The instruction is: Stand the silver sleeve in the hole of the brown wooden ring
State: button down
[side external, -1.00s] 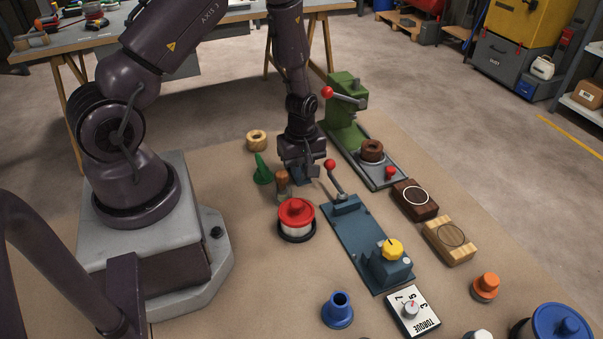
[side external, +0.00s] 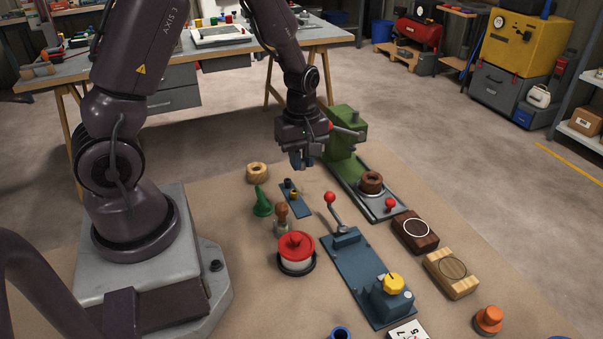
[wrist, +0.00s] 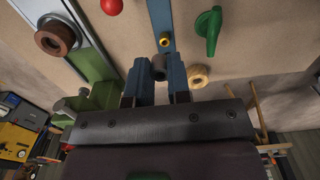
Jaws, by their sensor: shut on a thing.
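The brown wooden ring (side external: 372,179) lies on the base plate of the green press, its hole facing up. It also shows at the upper left of the wrist view (wrist: 65,32). My gripper (side external: 302,163) is in the air above the mat, left of the press and apart from the ring. In the wrist view its blue fingers (wrist: 158,82) are shut on a dark grey tube, the silver sleeve (wrist: 158,64), whose end shows between the tips. In the side view I cannot make the sleeve out against the fingers.
A small blue plate (side external: 288,186) with a brass peg (side external: 294,195) lies below my gripper. The green press (side external: 345,140) has a red-knobbed lever near the gripper.

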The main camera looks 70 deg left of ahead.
notch_tip(320, 180, up, 4)
jog(key=w, duration=0.1)
send_over(372, 181)
notch_tip(372, 181, down, 4)
jog(key=f, duration=0.1)
jog(key=shift+s+f, duration=0.1)
jog(key=shift+f, duration=3)
jog(key=shift+r, duration=0.15)
jog(key=shift+r, duration=0.4)
jog(key=shift+f, duration=0.8)
jog(key=shift+r, duration=0.3)
dwell(0.3)
jog(key=shift+r, duration=0.5)
